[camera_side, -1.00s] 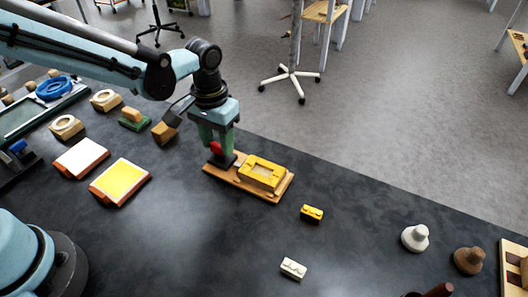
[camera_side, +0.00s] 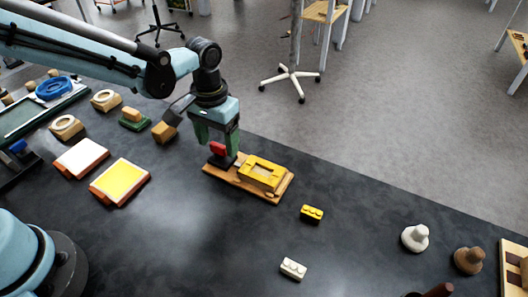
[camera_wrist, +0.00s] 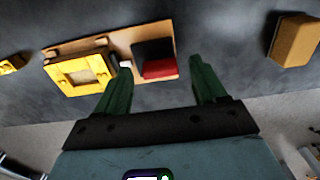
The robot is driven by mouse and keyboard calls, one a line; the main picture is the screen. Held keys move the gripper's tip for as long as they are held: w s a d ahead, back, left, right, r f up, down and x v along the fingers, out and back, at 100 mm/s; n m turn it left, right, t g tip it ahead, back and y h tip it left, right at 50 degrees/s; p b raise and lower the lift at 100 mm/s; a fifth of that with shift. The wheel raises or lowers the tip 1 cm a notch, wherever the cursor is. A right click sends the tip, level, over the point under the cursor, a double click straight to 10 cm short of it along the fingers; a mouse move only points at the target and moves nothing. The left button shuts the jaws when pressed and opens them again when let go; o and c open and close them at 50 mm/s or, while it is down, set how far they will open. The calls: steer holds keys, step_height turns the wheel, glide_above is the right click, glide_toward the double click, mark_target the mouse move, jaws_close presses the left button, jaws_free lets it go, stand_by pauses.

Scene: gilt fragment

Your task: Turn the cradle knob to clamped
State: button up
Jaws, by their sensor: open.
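The cradle is a wooden board (camera_side: 222,176) with a yellow frame (camera_side: 262,173) on its right part and a red knob (camera_side: 217,148) on a black block (camera_side: 222,161) at its left end. My gripper (camera_side: 217,145) is open above the knob, fingers spread to either side of it. In the wrist view, the red knob (camera_wrist: 159,69) shows as a bar along one edge of the black block (camera_wrist: 153,49), between and beyond my open fingertips (camera_wrist: 160,74). I see no gripped object. I cannot read any mark for the knob's position.
A yellow brick (camera_side: 312,213) and a white brick (camera_side: 293,268) lie right of and in front of the board. A tan block (camera_side: 164,132) stands close left of my gripper. White (camera_side: 81,157) and yellow (camera_side: 120,181) pads lie further left.

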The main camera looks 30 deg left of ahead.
mark_target(218, 145)
step_height(218, 145, up, 12)
stand_by(0.6)
steer(key=s+a+f+t, duration=0.2)
steer(key=s+a+t, duration=0.5)
steer(key=s+a, duration=0.3)
steer(key=shift+a+f, duration=0.2)
steer(key=shift+a, duration=0.45)
